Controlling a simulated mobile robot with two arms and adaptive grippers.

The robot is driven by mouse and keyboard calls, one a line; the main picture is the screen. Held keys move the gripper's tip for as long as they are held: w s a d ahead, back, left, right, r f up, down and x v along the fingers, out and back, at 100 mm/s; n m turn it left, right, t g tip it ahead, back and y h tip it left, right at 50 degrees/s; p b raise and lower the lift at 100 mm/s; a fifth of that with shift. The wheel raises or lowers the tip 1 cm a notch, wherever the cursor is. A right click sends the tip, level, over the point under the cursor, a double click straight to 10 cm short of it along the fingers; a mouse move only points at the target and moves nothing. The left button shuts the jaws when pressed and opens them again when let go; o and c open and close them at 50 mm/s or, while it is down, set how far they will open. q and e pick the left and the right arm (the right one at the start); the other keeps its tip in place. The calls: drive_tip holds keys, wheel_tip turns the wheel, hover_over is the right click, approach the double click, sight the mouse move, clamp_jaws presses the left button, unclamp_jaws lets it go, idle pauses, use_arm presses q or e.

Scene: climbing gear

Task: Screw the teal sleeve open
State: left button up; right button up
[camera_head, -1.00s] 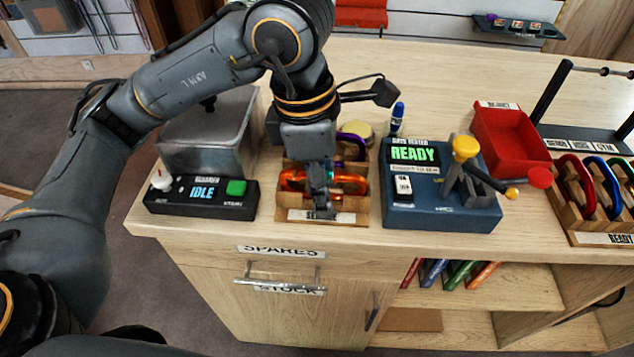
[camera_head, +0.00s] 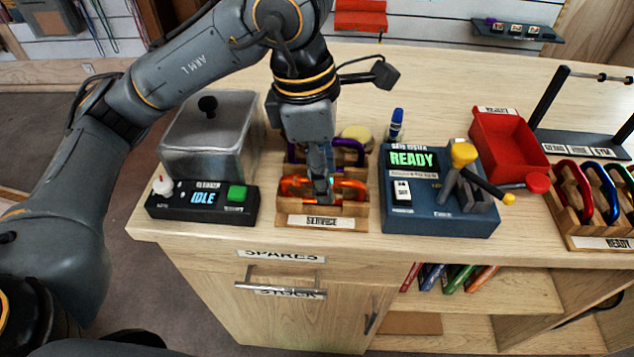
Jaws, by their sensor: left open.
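An orange carabiner (camera_head: 350,186) stands in a wooden rack (camera_head: 360,212) labelled SERVICE on the counter. My left gripper (camera_head: 322,196) comes down from above at the middle of the orange carabiner, with its fingers open around or just in front of it; I cannot tell which. The fingers hide the middle of the carabiner. I cannot clearly make out the teal sleeve, which may be hidden by the fingers. A purple carabiner (camera_head: 350,148) stands behind in the same rack, partly hidden by my left arm. My right gripper is not in view.
Left of the rack are a cleaner unit (camera_head: 210,207) showing IDLE and a metal box (camera_head: 205,140). Right of it are a blue gate tester (camera_head: 425,215) showing READY, a red tray (camera_head: 505,145) and a rack of several carabiners (camera_head: 570,212). A blue marker (camera_head: 397,120) stands behind.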

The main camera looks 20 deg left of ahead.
use_arm(q)
drive_tip(key=shift+r, duration=0.35)
drive_tip(key=shift+s+d, duration=0.2)
drive_tip(key=shift+s, duration=0.55)
drive_tip(key=shift+f, duration=0.15)
drive_tip(key=shift+f+b, duration=0.45)
drive_tip(key=shift+b, duration=0.25)
drive_tip(key=shift+f+b, duration=0.85)
drive_tip(key=shift+f, duration=0.05)
drive_tip(key=shift+w, duration=0.1)
drive_tip(key=shift+w+a+b, duration=0.2)
drive_tip(key=shift+w+b, duration=0.15)
drive_tip(key=shift+w, duration=0.3)
drive_tip(key=shift+r, duration=0.1)
